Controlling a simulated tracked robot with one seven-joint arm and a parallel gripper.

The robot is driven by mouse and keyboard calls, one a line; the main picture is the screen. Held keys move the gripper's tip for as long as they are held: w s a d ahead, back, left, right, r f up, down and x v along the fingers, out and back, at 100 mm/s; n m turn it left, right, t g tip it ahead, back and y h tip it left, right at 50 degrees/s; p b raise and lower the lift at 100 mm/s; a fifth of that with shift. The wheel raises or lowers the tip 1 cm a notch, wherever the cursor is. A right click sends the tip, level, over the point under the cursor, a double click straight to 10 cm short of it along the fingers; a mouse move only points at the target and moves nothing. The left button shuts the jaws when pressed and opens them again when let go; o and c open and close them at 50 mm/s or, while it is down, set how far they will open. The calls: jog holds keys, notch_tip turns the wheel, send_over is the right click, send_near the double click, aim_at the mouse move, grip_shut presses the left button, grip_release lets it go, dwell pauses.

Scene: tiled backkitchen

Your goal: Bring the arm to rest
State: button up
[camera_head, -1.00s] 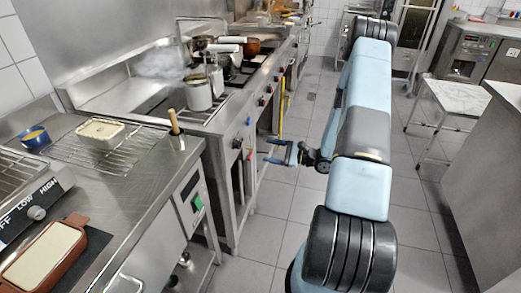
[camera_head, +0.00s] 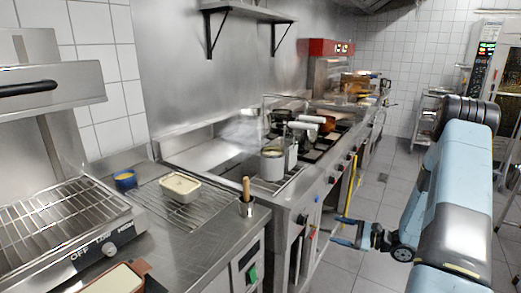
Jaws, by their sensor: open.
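My arm (camera_head: 455,195) shows at the right side of the picture, blue and grey with black joints. It is over the tiled floor, beside the counter line and apart from it. My gripper (camera_head: 342,231) points left toward the front of the stove, near the knobs. Its jaws are open and nothing shows between them. Whether the fingertips touch the stove front cannot be told from this angle.
A steel counter (camera_head: 200,232) at the left carries a wire rack with a cream dish (camera_head: 180,187), a blue bowl (camera_head: 125,180) and a wooden-handled tool (camera_head: 246,192). The floor (camera_head: 378,212) between stove and arm is clear.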

jog(key=s+a+r+n+g+h, duration=0.2)
jog(key=s+a+r+n+g, duration=0.35)
jog(key=r, duration=0.45)
jog(key=s+a+r+n+g+h, duration=0.35)
jog(key=s+a+r+n, duration=0.2)
jog(key=r, duration=0.45)
jog(key=s+d+r+n+t+h, duration=0.2)
jog(key=s+r+n+t+h, duration=0.3)
jog(key=s+r+h, duration=0.4)
jog(key=shift+s+d+r+t, duration=0.4)
jog(key=shift+s+r, duration=2.8)
jog(key=shift+s, duration=0.95)
jog(key=shift+h, duration=0.25)
jog(key=shift+c, duration=0.2)
